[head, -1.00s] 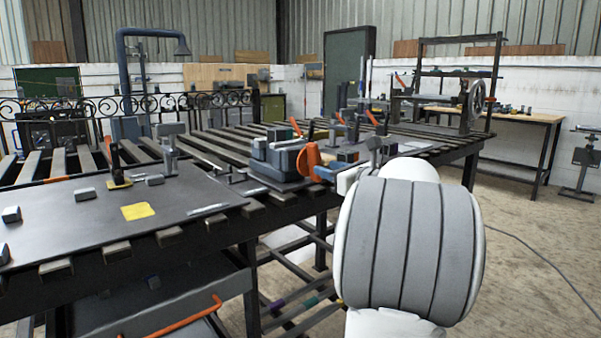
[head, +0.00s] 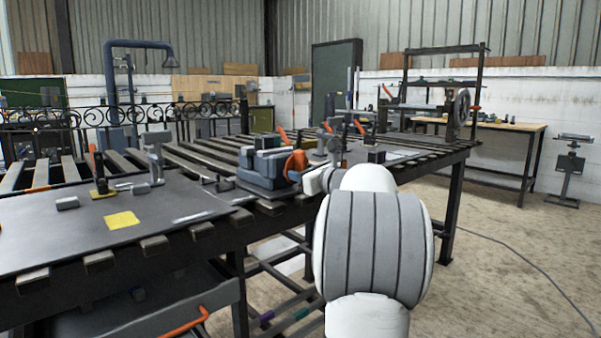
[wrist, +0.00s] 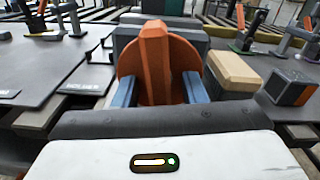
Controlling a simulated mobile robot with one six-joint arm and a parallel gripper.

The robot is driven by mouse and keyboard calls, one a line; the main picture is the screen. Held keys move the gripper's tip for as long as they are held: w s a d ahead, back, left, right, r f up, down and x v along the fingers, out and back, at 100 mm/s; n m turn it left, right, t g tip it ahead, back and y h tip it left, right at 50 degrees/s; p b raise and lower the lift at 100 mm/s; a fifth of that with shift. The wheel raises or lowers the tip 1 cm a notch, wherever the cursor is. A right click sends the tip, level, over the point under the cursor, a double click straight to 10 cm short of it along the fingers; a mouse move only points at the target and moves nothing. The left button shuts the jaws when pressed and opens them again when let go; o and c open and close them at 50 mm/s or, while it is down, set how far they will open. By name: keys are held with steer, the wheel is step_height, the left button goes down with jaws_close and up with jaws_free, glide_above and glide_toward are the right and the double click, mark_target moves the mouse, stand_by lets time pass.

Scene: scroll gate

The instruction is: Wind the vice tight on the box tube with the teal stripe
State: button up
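The vice (head: 262,170) is blue-grey and stands near the bench's front edge. Its orange handle (head: 296,164) faces my arm. In the wrist view the handle is an orange disc with a raised upright bar (wrist: 158,70), with the grey vice body behind it. My gripper (wrist: 159,88) has its two blue fingers on either side of the bar, over the disc. Slivers of disc show between the fingers and the bar, so it looks open. Whether the fingers touch the disc is unclear. I cannot make out the teal stripe or the tube's seat in the jaws.
A tan-topped block (wrist: 232,72) and a dark block with an orange face (wrist: 290,87) stand close on the right. A dark plate with a yellow square (head: 122,219) lies left. Upright tools (head: 155,150) stand on the bench.

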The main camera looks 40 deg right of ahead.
steer(key=shift+d, duration=0.1)
jaws_close()
steer(key=shift+m, duration=0.4)
